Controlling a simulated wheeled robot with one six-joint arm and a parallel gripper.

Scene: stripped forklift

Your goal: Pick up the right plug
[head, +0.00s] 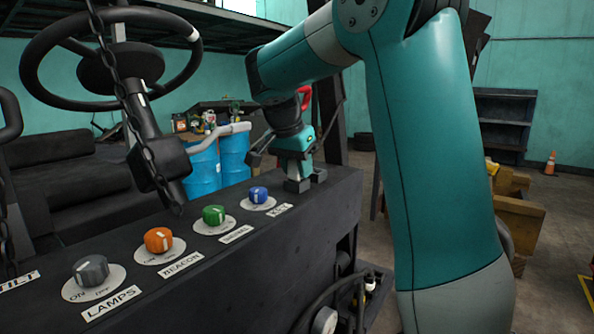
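My gripper (298,172) points down over the far right end of the dark control panel (320,215). Its teal and black body, with a small green light and a red part above, hangs close over the panel top. Small dark grey blocks (298,186) sit right under it on the panel. I cannot tell whether these are fingertips, a plug or a socket. No plug shows clearly as a separate thing. The space between the fingers is too small and dark to see, so I cannot tell whether the gripper is open or shut.
Grey (91,270), orange (158,240), green (213,215) and blue (259,194) knobs line the panel. A steering wheel (110,60) with a hanging chain (130,110) stands at left. Blue barrels (235,158) are behind. Open floor lies at right, with an orange cone (550,163).

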